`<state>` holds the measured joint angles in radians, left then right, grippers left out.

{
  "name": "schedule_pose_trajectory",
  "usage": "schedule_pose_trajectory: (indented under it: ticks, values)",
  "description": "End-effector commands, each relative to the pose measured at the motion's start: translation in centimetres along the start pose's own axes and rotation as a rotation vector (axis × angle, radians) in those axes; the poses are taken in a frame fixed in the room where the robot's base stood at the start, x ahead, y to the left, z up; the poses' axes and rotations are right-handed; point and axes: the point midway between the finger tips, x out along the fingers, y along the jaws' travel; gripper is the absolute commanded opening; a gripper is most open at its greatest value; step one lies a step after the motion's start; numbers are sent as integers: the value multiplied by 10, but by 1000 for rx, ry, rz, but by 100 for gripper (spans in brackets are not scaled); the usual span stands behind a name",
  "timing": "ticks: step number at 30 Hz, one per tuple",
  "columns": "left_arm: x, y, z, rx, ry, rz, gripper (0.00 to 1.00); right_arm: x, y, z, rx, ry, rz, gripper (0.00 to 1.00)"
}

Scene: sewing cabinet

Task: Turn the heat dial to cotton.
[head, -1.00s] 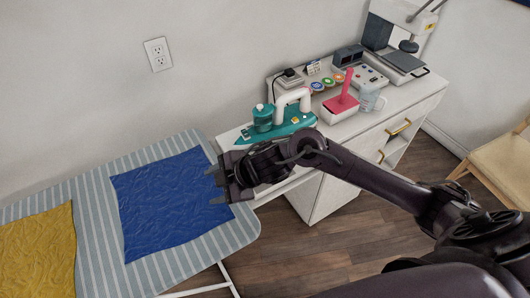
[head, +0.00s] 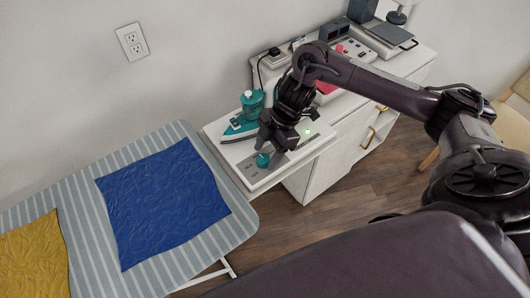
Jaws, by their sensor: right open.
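A teal round knob (head: 263,160), which looks like the heat dial, sits on a grey panel (head: 279,163) on the white cabinet's pull-out shelf (head: 258,180). Its markings are too small to read, so I cannot tell its setting. My right gripper (head: 275,145) points down just above and beside the knob, with its jaws open. I cannot tell whether a finger touches the knob. The teal iron (head: 242,124) stands behind and left of the gripper, partly hidden by it. My left gripper is not in view.
The striped ironing board (head: 75,205) with a blue cloth (head: 160,200) and a yellow cloth (head: 35,258) lies to the left. A small green light (head: 308,132) glows right of the gripper. A wall outlet (head: 132,42) is behind. My arm hides part of the cabinet top.

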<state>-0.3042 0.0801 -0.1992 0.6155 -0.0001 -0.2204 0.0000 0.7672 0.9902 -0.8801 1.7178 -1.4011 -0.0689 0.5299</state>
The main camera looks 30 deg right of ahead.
Motion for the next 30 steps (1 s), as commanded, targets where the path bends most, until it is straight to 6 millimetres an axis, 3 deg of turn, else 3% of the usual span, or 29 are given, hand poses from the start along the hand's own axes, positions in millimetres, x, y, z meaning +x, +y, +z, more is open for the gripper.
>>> schedule_pose_trajectory:
  ticks: [12,23,30]
  values:
    - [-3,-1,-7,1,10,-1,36,12,0,0,-1,0,2,55]
    - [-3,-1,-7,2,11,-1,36,12,0,0,-1,0,2,11]
    - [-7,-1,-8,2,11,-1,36,11,0,-1,19,0,10,11]
